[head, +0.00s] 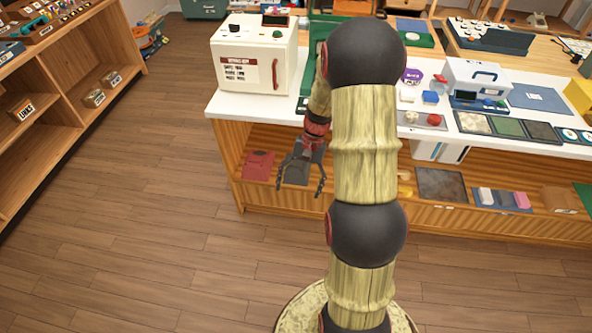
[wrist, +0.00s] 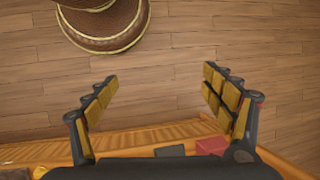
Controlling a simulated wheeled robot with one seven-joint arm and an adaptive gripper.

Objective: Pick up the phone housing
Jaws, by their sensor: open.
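I cannot make out for sure which thing is the phone housing; part of the counter is hidden behind my arm. My gripper (head: 301,186) hangs in front of the counter's open lower shelf, fingers pointing down. It is open and empty. In the wrist view the spread fingers (wrist: 160,80) have only floor between them. A dark grey flat item (head: 296,172) and a red one (head: 258,165) lie on the shelf behind the gripper.
The white counter top (head: 262,107) carries a cream box (head: 253,58), a white case with a blue handle (head: 482,78) and dark trays (head: 507,128). A wooden shelf unit (head: 62,90) stands at left. The floor (head: 150,220) between is clear.

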